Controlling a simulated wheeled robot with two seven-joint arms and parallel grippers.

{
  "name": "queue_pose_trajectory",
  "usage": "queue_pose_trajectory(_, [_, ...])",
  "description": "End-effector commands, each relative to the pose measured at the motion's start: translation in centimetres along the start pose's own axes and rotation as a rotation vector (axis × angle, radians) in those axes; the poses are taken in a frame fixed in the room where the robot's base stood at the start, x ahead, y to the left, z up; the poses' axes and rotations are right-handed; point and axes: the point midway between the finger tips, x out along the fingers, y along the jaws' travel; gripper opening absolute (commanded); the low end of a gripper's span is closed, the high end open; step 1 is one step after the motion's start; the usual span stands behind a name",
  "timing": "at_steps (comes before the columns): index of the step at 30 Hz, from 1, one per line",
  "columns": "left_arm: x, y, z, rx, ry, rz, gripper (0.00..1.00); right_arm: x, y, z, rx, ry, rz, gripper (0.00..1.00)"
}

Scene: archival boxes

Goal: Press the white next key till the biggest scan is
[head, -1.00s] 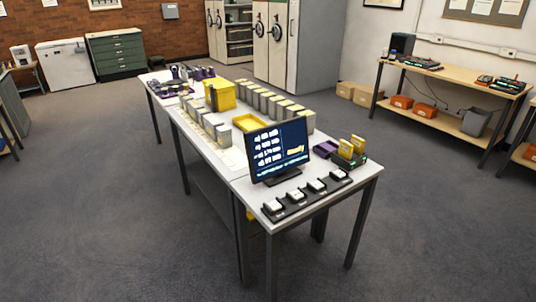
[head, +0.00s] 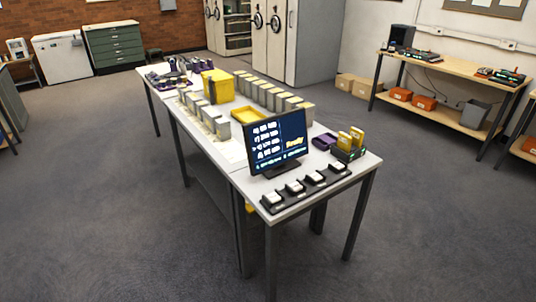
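A black monitor (head: 276,143) stands near the front end of the long white table. Its dark blue screen lists several rows of white text on the left, with yellow text that looks like "Ready" on the right. The small text is too blurred to read. In front of it, a black key strip (head: 305,190) lies along the table's front edge, carrying several white keys, among them the nearest one (head: 272,198) and the farthest one (head: 337,167). Their labels cannot be read, so I cannot tell which is the next key. Neither of my grippers is in view.
Yellow cartridges (head: 350,139) stand in a dark dock right of the monitor, beside a purple tray (head: 324,141). A yellow tray (head: 247,115), a yellow bin (head: 217,86) and rows of grey boxes are behind. The grey floor around the table (head: 365,165) is clear.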

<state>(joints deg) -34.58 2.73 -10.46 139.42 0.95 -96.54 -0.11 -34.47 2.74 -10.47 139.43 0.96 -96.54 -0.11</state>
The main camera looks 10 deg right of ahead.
Motion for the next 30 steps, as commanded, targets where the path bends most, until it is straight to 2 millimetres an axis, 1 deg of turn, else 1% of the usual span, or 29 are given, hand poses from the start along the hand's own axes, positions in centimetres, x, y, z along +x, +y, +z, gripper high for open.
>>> queue_pose_trajectory(1, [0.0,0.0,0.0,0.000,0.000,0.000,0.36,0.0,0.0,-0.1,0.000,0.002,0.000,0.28])
queue_pose_trajectory(3, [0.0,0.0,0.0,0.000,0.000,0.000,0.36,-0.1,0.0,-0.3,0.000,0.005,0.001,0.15])
queue_pose_trajectory(5, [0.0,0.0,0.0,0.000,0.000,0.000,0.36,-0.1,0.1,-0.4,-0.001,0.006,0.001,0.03])
queue_pose_trajectory(6, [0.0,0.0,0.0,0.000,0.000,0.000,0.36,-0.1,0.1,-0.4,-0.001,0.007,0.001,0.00])
queue_pose_trajectory(13, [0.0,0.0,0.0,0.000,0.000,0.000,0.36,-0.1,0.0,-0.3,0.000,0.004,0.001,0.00])
queue_pose_trajectory(22, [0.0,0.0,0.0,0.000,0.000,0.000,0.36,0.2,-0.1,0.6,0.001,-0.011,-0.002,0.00])
queue_pose_trajectory(30, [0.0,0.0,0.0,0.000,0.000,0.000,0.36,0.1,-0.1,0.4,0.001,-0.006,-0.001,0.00])
